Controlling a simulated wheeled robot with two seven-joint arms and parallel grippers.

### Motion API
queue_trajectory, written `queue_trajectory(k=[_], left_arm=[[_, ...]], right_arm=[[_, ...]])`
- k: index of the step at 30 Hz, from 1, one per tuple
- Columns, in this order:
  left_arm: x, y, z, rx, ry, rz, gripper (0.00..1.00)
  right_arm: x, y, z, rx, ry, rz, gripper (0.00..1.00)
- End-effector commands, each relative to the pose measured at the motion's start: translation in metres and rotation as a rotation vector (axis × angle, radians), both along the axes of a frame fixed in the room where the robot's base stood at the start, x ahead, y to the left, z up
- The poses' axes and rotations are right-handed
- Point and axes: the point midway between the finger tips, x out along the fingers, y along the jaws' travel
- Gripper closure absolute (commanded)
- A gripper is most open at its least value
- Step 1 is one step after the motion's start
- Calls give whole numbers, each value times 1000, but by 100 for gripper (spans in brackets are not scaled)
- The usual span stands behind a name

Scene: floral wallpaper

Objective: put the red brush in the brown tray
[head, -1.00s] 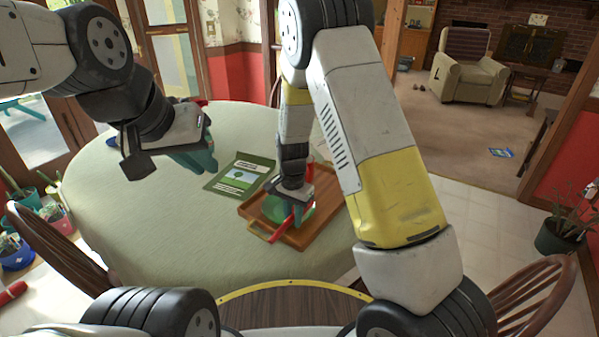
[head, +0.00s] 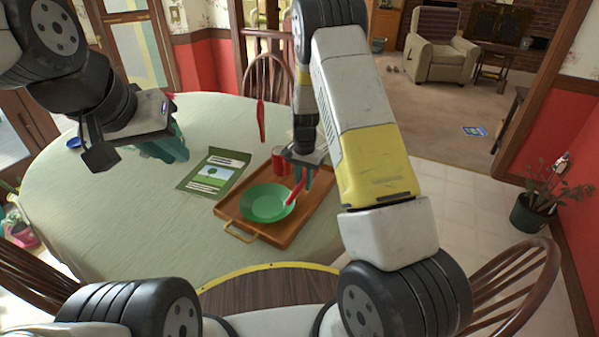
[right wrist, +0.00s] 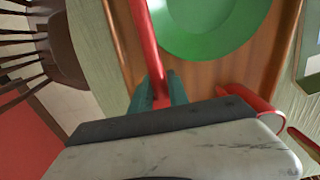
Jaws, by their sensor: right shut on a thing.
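The brown tray (head: 243,222) lies on the table with a green plate (head: 262,207) in it. My right gripper (head: 304,180) is over the tray's right part, shut on the red brush (head: 297,191). The brush's free end reaches over the plate's rim; I cannot tell whether it touches. In the right wrist view the brush (right wrist: 146,50) runs up from between the teal fingers (right wrist: 160,95), beside the plate (right wrist: 212,22). My left gripper (head: 170,150) hangs over the table's left side with nothing visible in it; its finger gap is unclear.
A red can (head: 279,161) stands by the tray's back edge, close to my right gripper. A green book (head: 212,172) lies left of the tray. A slender red object (head: 261,122) shows near the table's far edge. The front left of the table (head: 130,220) is clear.

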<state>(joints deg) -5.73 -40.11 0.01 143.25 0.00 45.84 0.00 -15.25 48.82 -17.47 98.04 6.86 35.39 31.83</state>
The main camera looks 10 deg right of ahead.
Motion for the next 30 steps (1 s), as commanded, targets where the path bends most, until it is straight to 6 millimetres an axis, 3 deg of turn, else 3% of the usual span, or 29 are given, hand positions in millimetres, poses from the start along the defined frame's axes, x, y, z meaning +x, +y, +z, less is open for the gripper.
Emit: queue_trajectory(k=[6,12,18,19,22,30], left_arm=[[0,0,0,0,0,0,87],[0,0,0,0,0,0,87],[0,0,0,0,0,0,87],[0,0,0,0,0,0,87],[0,0,0,0,0,0,87],[0,0,0,0,0,0,87]], right_arm=[[12,-14,-1,0,-1,-3,100],[10,-12,-34,1,1,1,100],[10,-11,-36,1,-1,0,100],[10,-11,-37,1,-1,0,77],[10,-11,-37,1,-1,0,58],[10,-11,-36,1,-1,0,57]])
